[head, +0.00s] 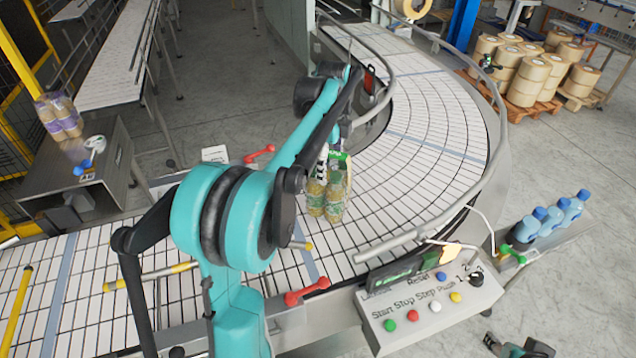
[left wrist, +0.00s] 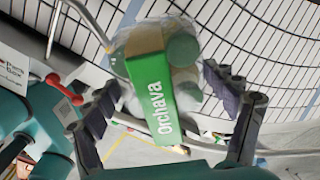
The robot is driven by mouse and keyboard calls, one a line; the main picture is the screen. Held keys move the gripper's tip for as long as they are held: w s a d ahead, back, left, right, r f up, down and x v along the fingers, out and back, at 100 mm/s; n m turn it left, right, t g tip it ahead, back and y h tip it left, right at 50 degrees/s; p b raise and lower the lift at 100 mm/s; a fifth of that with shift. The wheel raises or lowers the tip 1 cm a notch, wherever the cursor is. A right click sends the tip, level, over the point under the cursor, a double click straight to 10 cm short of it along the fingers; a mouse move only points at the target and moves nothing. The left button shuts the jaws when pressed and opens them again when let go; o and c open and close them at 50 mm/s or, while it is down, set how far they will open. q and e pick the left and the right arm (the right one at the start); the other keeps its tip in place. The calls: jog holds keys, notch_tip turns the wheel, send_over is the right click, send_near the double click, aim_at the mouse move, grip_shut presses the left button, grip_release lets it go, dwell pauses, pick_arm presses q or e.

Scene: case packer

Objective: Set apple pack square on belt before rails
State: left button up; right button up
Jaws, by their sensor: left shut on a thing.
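The apple pack (head: 325,199), bottles with yellowish contents and a green top band, is upright above or on the white slatted belt (head: 400,140). I cannot tell whether its base touches. In the left wrist view the pack (left wrist: 158,95) shows its green "Orchava" band, slightly turned between the fingers. My left gripper (head: 335,155) is shut on its top; both fingers show in the left wrist view (left wrist: 170,108). The arm partly hides the belt. Rails with red knobs (head: 305,292) and yellow ends (head: 150,276) stand left of the pack. My right gripper (head: 518,347) shows only partly at the bottom edge.
A curved metal guardrail (head: 492,150) edges the belt's outer side. A control box (head: 430,312) with coloured buttons stands in front. Blue-capped bottles (head: 550,218) stand at right; another pack (head: 58,116) sits on a side table at left. The belt's curve beyond the pack is clear.

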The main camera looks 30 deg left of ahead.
pick_arm(q)
jog(key=w+d+m, duration=0.3)
jog(key=d+m, duration=0.6)
jog(key=a+f, duration=0.3)
jog(key=a, duration=0.1)
jog(key=a+f+p, duration=0.1)
jog(key=a+f, duration=0.2)
jog(key=a, duration=0.1)
jog(key=a+f+p, duration=0.1)
jog(key=a+f, duration=0.2)
jog(key=shift+a+f, duration=0.3)
jog(key=shift+a, duration=0.1)
jog(key=shift+w+f, duration=0.15)
jog(key=shift+f, duration=0.25)
jog(key=o, duration=1.7)
jog(key=shift+f, duration=0.1)
jog(key=shift+o, duration=0.2)
